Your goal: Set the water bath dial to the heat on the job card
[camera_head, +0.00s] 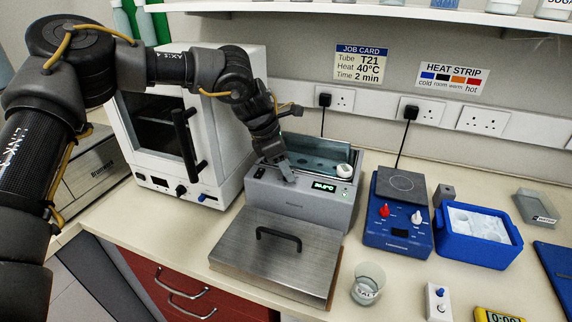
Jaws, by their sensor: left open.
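The water bath (298,204) is a grey box with an open tank on top, standing on the bench in the middle. A green lit display (324,186) is on its front panel, its digits too small to read surely. A white round knob (343,170) sits at its top right, and a small dark knob (259,173) is at the front left. My left gripper (289,177) is open, pointing down at the front panel left of the display and hiding part of it. Contact cannot be told. The job card (360,63) on the wall reads Tube T21, Heat 40°C, Time 2 min. My right gripper is out of view.
A metal lid (278,268) with a black handle lies before the bath. A white oven (222,140) stands left, a blue hotplate device (398,225) and blue ice box (478,261) right. A glass beaker (367,284) stands near the front. A heat strip (453,79) hangs on the wall.

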